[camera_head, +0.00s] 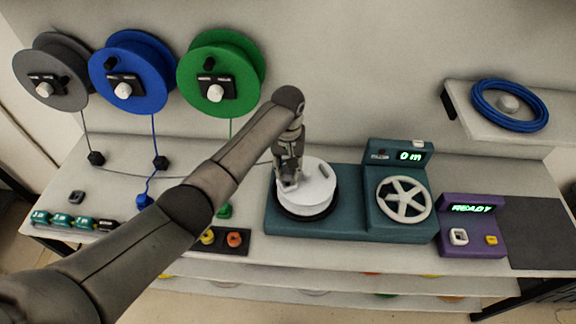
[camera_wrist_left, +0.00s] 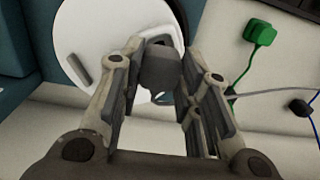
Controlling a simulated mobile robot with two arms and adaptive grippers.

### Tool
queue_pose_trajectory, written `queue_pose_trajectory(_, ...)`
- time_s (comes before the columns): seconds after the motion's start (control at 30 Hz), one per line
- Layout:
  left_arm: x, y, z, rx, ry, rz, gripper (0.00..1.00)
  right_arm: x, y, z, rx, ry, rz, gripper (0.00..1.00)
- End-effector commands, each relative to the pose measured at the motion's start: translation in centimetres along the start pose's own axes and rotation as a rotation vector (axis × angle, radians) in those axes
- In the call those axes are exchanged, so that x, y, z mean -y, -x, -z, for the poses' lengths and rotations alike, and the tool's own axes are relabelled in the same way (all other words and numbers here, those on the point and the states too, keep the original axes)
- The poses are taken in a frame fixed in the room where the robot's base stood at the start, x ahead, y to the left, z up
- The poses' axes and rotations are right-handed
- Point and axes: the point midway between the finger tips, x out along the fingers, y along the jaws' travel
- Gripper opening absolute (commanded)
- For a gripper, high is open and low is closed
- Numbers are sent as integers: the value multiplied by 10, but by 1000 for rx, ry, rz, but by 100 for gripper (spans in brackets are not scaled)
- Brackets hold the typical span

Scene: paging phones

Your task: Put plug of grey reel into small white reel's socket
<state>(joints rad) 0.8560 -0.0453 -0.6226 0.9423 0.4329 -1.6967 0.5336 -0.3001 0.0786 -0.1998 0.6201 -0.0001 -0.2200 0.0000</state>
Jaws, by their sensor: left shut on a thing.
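The grey reel (camera_head: 50,72) hangs on the wall at the far left. Its grey cable runs down through a black guide block (camera_head: 96,158) and along the table toward my left gripper. My left gripper (camera_head: 289,180) is at the small white reel (camera_head: 318,190) on the teal machine. It is shut on the grey plug (camera_wrist_left: 160,66), which shows between the fingers (camera_wrist_left: 164,85) in the left wrist view. The plug is over or at the edge of the white reel, which also shows there (camera_wrist_left: 95,30). The socket is hidden, so I cannot tell whether the plug is in it. My right gripper is not in view.
Blue (camera_head: 140,75) and green (camera_head: 222,70) reels hang beside the grey one. The teal machine (camera_head: 345,222) carries a spoked wheel (camera_head: 404,199). A purple box (camera_head: 470,225) reads READY. A green plug (camera_wrist_left: 260,35) lies near the machine. A blue coil (camera_head: 510,122) rests on the right shelf.

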Motion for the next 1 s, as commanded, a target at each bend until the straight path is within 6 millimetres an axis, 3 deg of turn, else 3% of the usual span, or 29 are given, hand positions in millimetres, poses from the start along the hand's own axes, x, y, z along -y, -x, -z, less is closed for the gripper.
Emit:
queue_pose_trajectory(0.57,0,-15,0,1,0,0,15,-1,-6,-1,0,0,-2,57)
queue_pose_trajectory(1.0,0,-16,0,0,0,0,15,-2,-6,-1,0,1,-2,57)
